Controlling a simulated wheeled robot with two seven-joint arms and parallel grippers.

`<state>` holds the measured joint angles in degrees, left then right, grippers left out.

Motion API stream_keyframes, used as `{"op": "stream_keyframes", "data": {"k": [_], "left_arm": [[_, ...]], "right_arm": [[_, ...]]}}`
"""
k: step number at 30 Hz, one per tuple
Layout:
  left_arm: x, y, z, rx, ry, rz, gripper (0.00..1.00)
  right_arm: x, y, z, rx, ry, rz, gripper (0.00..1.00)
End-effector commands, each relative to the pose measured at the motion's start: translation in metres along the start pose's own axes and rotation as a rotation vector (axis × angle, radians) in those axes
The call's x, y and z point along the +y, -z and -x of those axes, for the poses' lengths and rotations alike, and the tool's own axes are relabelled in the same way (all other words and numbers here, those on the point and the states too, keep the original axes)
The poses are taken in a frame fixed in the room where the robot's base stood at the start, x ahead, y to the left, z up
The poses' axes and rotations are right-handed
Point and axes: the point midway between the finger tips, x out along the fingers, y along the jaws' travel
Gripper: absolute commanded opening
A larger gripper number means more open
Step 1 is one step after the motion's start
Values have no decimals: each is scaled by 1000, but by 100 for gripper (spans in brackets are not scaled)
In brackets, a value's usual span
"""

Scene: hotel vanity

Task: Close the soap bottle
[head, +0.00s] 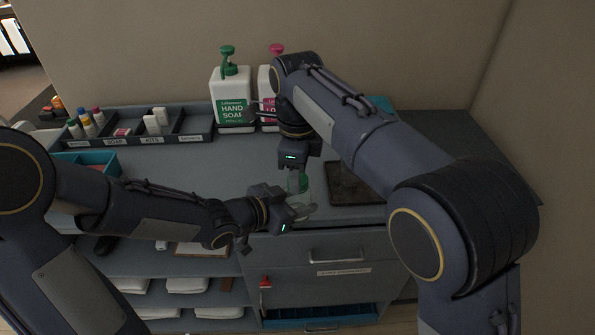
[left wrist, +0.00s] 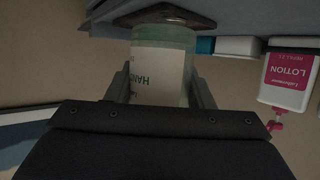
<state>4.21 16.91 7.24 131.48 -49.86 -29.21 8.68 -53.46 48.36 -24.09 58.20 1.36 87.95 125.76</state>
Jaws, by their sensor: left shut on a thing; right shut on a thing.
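A small clear soap bottle (head: 303,198) with a green top (head: 297,180) is above the counter's front edge. My left gripper (head: 298,207) is shut around its body from the left. In the left wrist view the bottle (left wrist: 162,72) shows between the two fingers, with a white label reading "HAND" in green. My right gripper (head: 295,170) points down over the bottle and is shut at its green top. Its fingertips are small and dark, so the exact grip on the cap, and whether the cap is seated on the neck, cannot be told.
A large hand soap pump bottle (head: 232,98) and a lotion pump bottle (head: 265,92), partly behind my right arm, stand at the wall. A divided organizer (head: 192,137) is at back left. A dark tray (head: 352,190) lies right of the held bottle. Drawers (head: 330,255) are below.

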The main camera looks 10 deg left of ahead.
Motion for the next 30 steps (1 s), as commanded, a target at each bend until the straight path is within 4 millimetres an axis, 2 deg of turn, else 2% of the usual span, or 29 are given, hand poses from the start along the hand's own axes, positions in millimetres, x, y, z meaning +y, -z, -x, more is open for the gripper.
{"op": "stream_keyframes", "data": {"k": [3,9,14,23,24,28,30], "left_arm": [[1,0,0,-1,-1,0,0],[1,0,0,-1,-2,-1,0],[1,0,0,-1,-1,-1,0],[1,-1,0,-2,-2,-1,0],[1,-1,0,-2,-2,-1,0],[1,0,0,-1,-1,-1,0],[1,0,0,-1,-1,-1,0]], "right_arm": [[0,-1,0,0,3,-334,17],[0,0,-2,6,2,-820,17],[0,0,0,0,1,-954,17],[-1,0,0,-2,0,-967,17],[-1,0,0,-2,0,-967,42],[-1,0,0,-2,0,-966,59],[0,0,0,-2,-1,-965,60]]}}
